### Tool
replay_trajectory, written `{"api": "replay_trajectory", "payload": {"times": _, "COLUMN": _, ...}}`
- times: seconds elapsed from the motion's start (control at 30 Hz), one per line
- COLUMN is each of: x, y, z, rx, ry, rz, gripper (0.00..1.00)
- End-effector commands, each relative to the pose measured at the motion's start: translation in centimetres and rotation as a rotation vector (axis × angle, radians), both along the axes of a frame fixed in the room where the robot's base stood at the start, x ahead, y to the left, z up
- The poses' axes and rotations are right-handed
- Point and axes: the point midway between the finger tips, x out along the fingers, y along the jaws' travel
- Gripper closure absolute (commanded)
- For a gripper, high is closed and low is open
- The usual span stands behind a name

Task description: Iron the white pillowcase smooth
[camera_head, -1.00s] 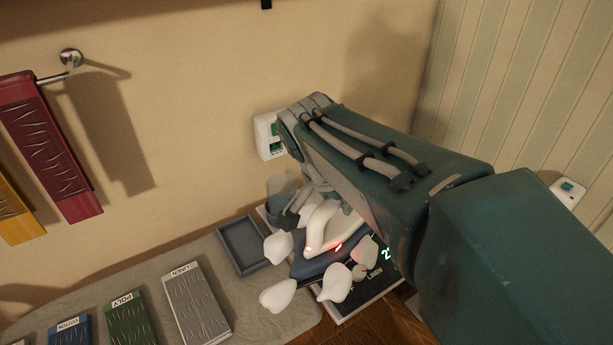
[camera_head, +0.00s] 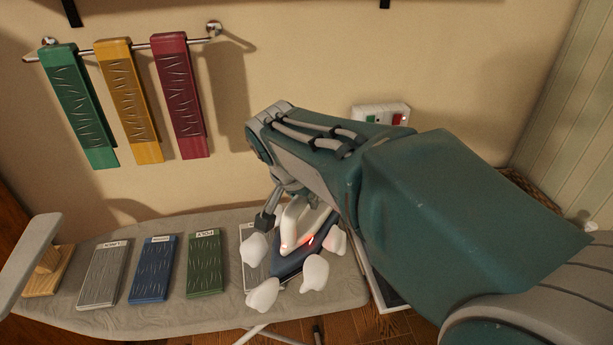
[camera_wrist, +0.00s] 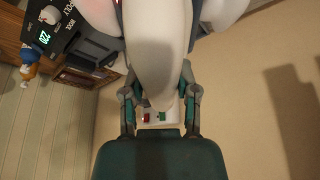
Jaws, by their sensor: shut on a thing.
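My gripper (camera_head: 288,208) is shut on the white handle of the iron (camera_head: 292,262), which has a dark blue body and a red light. In the wrist view, the white handle (camera_wrist: 157,65) sits between both fingers. White puffs surround the iron. The iron is at the right part of the ironing board (camera_head: 180,315), over or just above a pale wrinkled cloth (camera_head: 252,262), which it partly hides; contact cannot be told. Another pale wrinkled cloth (camera_head: 104,273) lies at the board's left. Which of the two is the white pillowcase is unclear.
A blue cloth (camera_head: 155,270) and a green cloth (camera_head: 204,264), both wrinkled, lie between the pale ones. Green, yellow and red cloths (camera_head: 180,95) hang on a wall rail. A wall panel (camera_head: 382,113) is behind my arm. A dark display unit (camera_wrist: 72,32) is beside the iron.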

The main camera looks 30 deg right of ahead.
Motion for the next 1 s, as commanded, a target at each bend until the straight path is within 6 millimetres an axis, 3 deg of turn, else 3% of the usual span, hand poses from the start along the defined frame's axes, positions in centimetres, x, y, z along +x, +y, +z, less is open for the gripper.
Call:
{"api": "replay_trajectory", "payload": {"times": 0.2, "x": 4.4, "y": 3.7, "z": -2.1, "rx": -0.001, "ry": 0.0, "rz": 0.191, "gripper": 1.0}}
{"api": "replay_trajectory", "payload": {"times": 0.4, "x": 7.1, "y": 6.5, "z": -3.7, "rx": -0.003, "ry": -0.004, "rz": 0.32, "gripper": 1.0}}
{"api": "replay_trajectory", "payload": {"times": 0.77, "x": 8.1, "y": 7.7, "z": -5.1, "rx": -0.003, "ry": -0.007, "rz": 0.374, "gripper": 1.0}}
{"api": "replay_trajectory", "payload": {"times": 1.0, "x": 8.1, "y": 7.7, "z": -7.4, "rx": -0.003, "ry": -0.005, "rz": 0.372, "gripper": 1.0}}
